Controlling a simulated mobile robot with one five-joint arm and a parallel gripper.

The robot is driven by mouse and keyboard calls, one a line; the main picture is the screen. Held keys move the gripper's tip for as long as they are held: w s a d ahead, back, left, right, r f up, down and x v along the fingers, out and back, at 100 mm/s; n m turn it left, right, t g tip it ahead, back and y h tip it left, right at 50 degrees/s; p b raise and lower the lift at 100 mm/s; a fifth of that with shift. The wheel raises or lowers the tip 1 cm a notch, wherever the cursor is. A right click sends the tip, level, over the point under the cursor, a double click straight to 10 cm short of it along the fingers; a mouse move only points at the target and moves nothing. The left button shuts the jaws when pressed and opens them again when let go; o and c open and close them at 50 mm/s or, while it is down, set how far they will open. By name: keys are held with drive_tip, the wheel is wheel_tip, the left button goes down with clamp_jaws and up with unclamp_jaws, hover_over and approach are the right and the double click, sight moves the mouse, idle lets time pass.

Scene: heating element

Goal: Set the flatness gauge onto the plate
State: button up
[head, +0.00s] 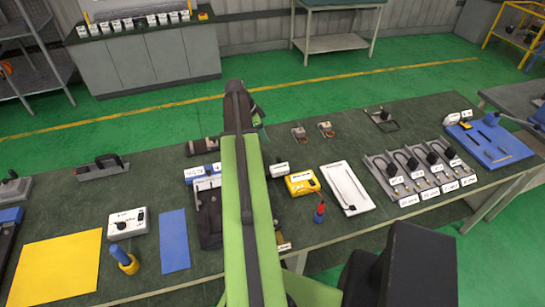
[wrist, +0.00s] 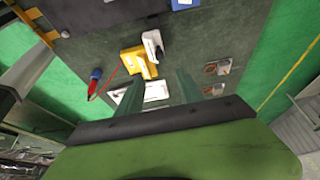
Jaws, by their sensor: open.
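My gripper (wrist: 160,82) is open and empty in the wrist view, with its two fingers apart above the bench. In the head view my green arm hides its tips. A shallow white rectangular plate or tray (head: 347,187) lies on the bench right of my arm; part of it shows near the fingers in the wrist view (wrist: 155,91). I cannot tell for sure which thing is the flatness gauge. A grey bar with a black handle (head: 101,168) lies at the left, far from my gripper. A dark frame with a black knob (head: 382,118) lies at the back right.
A yellow meter (head: 301,183) and a red-and-blue tool (head: 319,213) sit beside the white plate. Grey fixtures with black knobs (head: 420,170) and a blue board (head: 490,143) stand to the right. A yellow mat (head: 57,268) and a blue mat (head: 174,240) lie at the left.

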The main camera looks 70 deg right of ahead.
sight(279, 158)
drive_tip(key=b+x, duration=1.6)
drive_tip(key=x, duration=0.1)
drive_tip(key=shift+d+f, duration=0.1)
drive_tip(key=shift+f, duration=0.15)
drive_tip(key=shift+r, duration=0.15)
clamp_jaws()
idle(0.5)
